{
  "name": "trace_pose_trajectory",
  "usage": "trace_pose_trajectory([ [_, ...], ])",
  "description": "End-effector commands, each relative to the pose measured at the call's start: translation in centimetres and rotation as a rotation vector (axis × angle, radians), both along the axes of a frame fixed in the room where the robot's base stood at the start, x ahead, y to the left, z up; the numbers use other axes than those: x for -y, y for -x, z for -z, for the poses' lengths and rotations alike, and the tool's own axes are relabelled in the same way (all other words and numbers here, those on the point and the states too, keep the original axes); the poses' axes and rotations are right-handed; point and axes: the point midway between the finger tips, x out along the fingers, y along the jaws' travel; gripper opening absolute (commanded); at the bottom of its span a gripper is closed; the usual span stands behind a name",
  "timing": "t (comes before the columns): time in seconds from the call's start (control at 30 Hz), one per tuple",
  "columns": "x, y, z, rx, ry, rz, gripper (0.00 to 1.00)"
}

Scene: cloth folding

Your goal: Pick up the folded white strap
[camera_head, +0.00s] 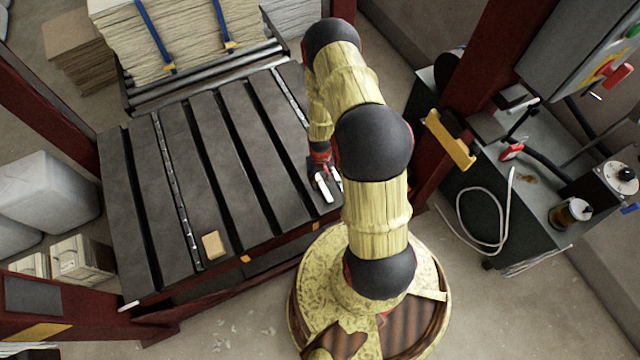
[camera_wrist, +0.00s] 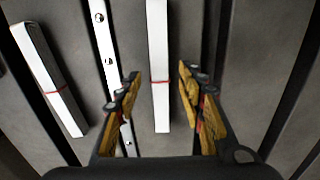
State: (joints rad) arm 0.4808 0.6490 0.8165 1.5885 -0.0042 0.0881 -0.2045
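Two long white straps with thin red bands around them lie on the dark slatted table (camera_head: 190,110). In the wrist view, one folded white strap (camera_wrist: 158,50) runs down the middle, with its near end between my fingers. The other white strap (camera_wrist: 50,80) lies tilted to the left, outside the fingers. My gripper (camera_wrist: 156,88) is open, with a finger on each side of the middle strap and gaps on both sides. Its height above the strap is unclear. In the head view, white pieces (camera_head: 325,188) show below my wrist at the table's right edge, and my arm partly hides this area.
A perforated metal strip (camera_wrist: 103,35) runs between the straps. A small tan block (camera_head: 213,245) lies near the table's front. Stacked sheets (camera_head: 180,35) stand behind the table. A red post (camera_head: 465,90) and a yellow bracket (camera_head: 450,140) rise to the right.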

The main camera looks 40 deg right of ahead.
Motion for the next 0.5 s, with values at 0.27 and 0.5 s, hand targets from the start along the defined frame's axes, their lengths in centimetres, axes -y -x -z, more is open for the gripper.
trace_pose_trajectory([
  [0.27, 0.03, -0.08, 0.8, 0.001, 0.001, 0.0, 0.39],
  [0.5, 0.03, -0.06, 0.79, 0.001, 0.0, 0.0, 0.27],
])
